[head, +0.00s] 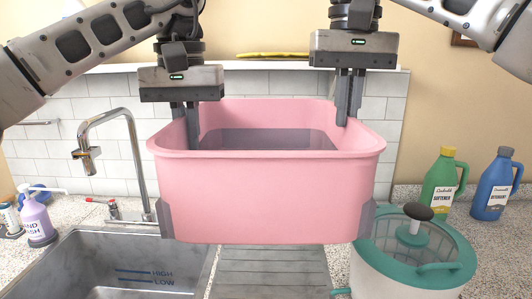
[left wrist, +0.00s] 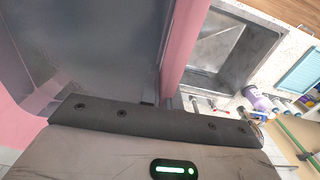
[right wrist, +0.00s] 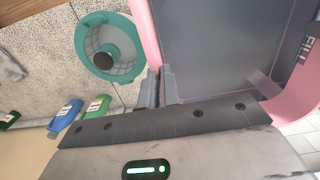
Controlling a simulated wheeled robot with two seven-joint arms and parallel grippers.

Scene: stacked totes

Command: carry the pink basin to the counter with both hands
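The pink basin (head: 265,200) is in the middle of the head view, roughly level, in front of the tiled wall and over the ribbed drainboard. A flat grey surface shows inside it; I cannot tell whether this is liquid. My left gripper (head: 186,125) is at its left wall with the fingers down over the rim; the wall also shows in the left wrist view (left wrist: 185,45). My right gripper (head: 349,98) is at the right wall, and in the right wrist view its fingers (right wrist: 160,85) close around the pink wall (right wrist: 147,35). The counter (head: 408,198) is speckled stone.
A steel sink (head: 95,250) with a tall tap (head: 135,150) is at left, with a purple soap bottle (head: 37,215) beside it. A teal-lidded spinner (head: 412,255) stands close to the basin's right side. Green (head: 440,185) and blue (head: 492,188) bottles stand behind it.

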